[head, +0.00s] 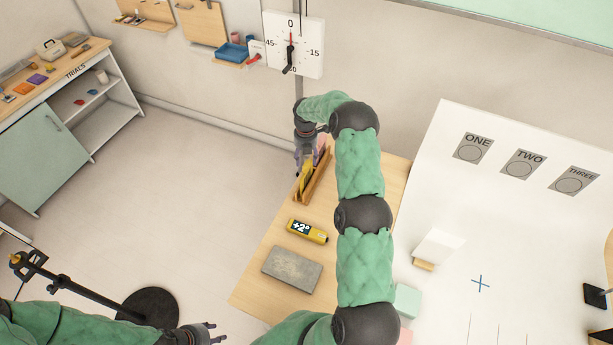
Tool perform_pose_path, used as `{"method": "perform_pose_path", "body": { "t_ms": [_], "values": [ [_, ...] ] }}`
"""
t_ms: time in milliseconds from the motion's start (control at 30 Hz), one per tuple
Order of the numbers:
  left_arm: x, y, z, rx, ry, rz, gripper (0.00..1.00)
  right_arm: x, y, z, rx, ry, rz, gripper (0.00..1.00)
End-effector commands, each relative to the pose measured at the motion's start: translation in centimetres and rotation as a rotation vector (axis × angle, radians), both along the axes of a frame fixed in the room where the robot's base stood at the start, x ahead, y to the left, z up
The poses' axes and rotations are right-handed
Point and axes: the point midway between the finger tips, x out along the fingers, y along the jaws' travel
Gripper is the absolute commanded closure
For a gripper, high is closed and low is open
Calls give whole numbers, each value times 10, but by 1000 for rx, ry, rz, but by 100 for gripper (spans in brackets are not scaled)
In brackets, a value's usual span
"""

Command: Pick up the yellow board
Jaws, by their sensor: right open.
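The yellow board (306,176) stands on edge in a narrow wooden rack (317,186) at the far part of the wooden table. A pinkish board (322,144) shows behind it, partly hidden by my arm. My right gripper (304,162) is open and points down at the rack, with its fingers at the top of the yellow board. I cannot tell whether the fingers touch the board. My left gripper (218,332) is at the bottom edge, away from the rack, with its fingers apart and nothing seen between them.
My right arm covers the table's right side. A black stand (148,308) is on the floor at lower left. A white dial (293,45) hangs behind the rack.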

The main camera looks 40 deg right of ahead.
Motion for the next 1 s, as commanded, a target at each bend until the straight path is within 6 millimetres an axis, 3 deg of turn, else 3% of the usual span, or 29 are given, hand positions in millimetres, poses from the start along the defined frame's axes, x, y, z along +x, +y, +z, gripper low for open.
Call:
{"method": "perform_pose_path", "body": {
  "t_ms": [167,500,833,867,1000],
  "values": [
    [0,0,2,0,0,0,60,0,0,-9,-1,0,0,44],
    [0,0,11,0,0,0,60,1,2,-50,1,0,0,44],
    [0,0,12,0,0,0,60,1,1,-57,0,-1,0,44],
    [0,0,12,0,0,0,60,1,1,-57,0,-1,0,47],
    [0,0,12,0,0,0,60,1,2,-57,0,-1,0,87]
  ]
}}
